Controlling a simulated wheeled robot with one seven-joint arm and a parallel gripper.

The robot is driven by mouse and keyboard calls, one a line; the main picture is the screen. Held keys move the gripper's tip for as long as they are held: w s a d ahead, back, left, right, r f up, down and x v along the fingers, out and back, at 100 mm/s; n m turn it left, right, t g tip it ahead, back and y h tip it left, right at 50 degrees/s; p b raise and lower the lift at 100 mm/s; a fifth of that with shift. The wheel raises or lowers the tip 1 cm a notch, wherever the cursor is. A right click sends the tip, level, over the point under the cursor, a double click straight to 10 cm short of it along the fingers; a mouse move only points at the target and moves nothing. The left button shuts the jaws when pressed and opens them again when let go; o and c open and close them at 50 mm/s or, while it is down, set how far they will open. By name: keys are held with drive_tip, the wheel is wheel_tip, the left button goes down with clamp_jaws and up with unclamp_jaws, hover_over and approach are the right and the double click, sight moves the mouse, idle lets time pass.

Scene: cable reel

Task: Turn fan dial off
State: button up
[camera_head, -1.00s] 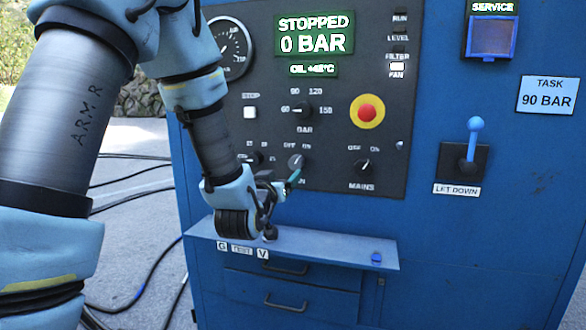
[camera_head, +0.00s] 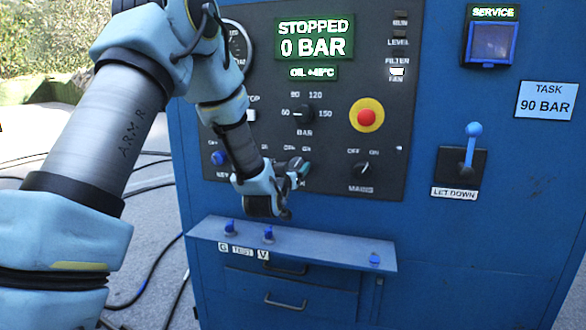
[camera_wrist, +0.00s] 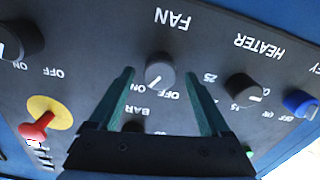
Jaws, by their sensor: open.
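The fan dial (camera_wrist: 160,73) is a dark round knob with a light grey face, under the upside-down word FAN in the wrist view. A white mark shows on its face; I cannot tell surely which label it points to. My gripper (camera_wrist: 160,80) is open, with one green finger on each side of the dial and gaps between fingers and knob. In the head view my gripper (camera_head: 301,169) is at the lower middle of the black panel and hides the fan dial.
The heater dial (camera_wrist: 243,90) and blue key (camera_wrist: 300,103) sit to the right in the wrist view. The red emergency button (camera_wrist: 38,127) and mains dial (camera_wrist: 20,40) are to the left. A shelf (camera_head: 330,250) juts out below my gripper.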

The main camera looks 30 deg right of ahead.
clamp_jaws()
idle(0.5)
drive_tip(key=shift+f+b, duration=0.1)
drive_tip(key=shift+b, duration=0.25)
drive_tip(key=shift+f+n+b, duration=0.15)
drive_tip(key=shift+n+b, duration=0.85)
drive_tip(key=shift+b, duration=0.1)
drive_tip(key=n+b, duration=0.6)
drive_tip(key=n, duration=0.1)
drive_tip(key=shift+w+a, duration=0.1)
drive_tip(key=shift+n+b, duration=1.2)
drive_tip(key=shift+n, duration=0.2)
